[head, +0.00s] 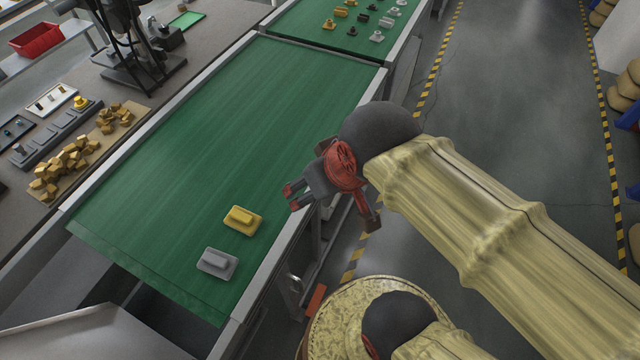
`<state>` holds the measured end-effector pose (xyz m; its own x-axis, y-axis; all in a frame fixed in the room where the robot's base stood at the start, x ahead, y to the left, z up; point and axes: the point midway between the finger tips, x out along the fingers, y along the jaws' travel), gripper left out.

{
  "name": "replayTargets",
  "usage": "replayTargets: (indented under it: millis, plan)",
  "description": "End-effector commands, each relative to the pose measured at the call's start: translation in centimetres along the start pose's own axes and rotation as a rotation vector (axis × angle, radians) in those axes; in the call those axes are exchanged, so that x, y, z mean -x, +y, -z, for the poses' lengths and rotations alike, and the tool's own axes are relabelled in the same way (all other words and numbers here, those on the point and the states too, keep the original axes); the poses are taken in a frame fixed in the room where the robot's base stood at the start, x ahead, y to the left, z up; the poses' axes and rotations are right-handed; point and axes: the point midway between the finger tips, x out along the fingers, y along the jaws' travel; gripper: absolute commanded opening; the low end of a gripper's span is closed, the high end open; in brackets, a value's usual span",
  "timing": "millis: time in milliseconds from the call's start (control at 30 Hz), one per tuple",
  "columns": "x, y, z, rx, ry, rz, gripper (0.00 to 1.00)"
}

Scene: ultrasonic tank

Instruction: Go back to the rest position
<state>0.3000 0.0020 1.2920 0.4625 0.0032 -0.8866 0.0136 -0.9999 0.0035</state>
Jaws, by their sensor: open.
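My gripper (291,197) is open and empty, with its red-tipped fingers over the right edge of the green conveyor belt (220,125). A yellow part (243,220) with a raised block lies on the belt below and left of the gripper. A grey part (217,263) of similar shape lies just nearer, toward the belt's end. The gripper is apart from both parts. My arm, in a pale yellow cover, reaches in from the lower right.
Another green belt (300,20) at the top holds several small parts. A workbench at left carries yellow blocks (65,165), small trays and a red bin (36,40). A grey floor aisle (510,110) with striped lines lies open at right.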

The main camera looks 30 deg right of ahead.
Motion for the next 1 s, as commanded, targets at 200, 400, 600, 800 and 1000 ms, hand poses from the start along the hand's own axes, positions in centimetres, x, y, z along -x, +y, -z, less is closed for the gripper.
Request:
replayTargets:
  millis: [200,400,600,800,1000]
  plan:
    - [0.3,0.2,-0.5,-0.016,0.012,-0.004,0.67]
    - [0.2,0.2,-0.5,-0.015,0.011,-0.004,0.67]
    - [-1.7,0.2,-1.5,-0.014,0.011,-0.003,0.67]
    - [-5.4,0.2,-3.4,-0.014,0.011,-0.003,0.67]
    - [-7.0,0.2,-4.2,-0.014,0.011,-0.003,0.67]
